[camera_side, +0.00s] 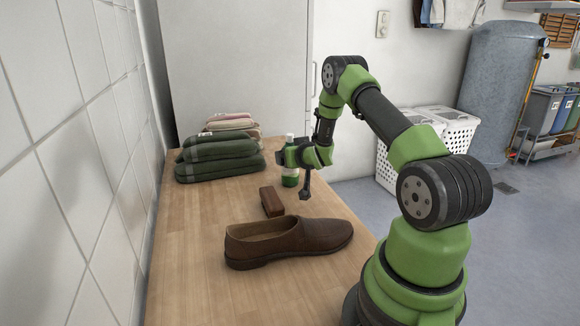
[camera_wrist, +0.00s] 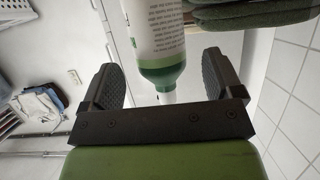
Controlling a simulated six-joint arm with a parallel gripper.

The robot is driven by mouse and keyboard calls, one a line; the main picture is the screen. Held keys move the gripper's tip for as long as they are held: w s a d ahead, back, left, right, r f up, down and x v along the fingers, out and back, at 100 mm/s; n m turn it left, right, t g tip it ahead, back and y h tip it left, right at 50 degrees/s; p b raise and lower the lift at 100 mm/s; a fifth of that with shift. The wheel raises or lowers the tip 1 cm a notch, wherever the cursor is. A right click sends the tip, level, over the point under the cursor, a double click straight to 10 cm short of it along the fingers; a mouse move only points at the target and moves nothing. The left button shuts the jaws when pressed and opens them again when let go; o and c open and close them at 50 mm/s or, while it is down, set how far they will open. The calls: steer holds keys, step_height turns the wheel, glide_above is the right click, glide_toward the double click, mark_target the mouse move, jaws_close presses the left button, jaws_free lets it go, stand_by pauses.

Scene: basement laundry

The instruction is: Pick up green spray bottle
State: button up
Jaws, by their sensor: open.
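The green spray bottle (camera_side: 290,181) stands upright on the wooden table near its right edge, with a white top. My gripper (camera_side: 293,172) is in front of it in the side view and hides its middle. In the wrist view the bottle (camera_wrist: 154,38) appears upside down, with a white printed label, a green band and a white cap. My open gripper (camera_wrist: 160,68) has one finger on each side of the bottle, with gaps between. I cannot tell how deep the bottle sits between the fingers.
A brown brush or block (camera_side: 271,202) and a brown shoe (camera_side: 287,240) lie nearer on the table (camera_side: 190,270). Folded green towels (camera_side: 220,157) are stacked behind to the left, beside a tiled wall. White laundry baskets (camera_side: 455,132) stand on the floor beyond.

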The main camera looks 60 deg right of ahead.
steer(key=shift+x, duration=1.9)
steer(key=shift+c, duration=0.5)
steer(key=c, duration=1.1)
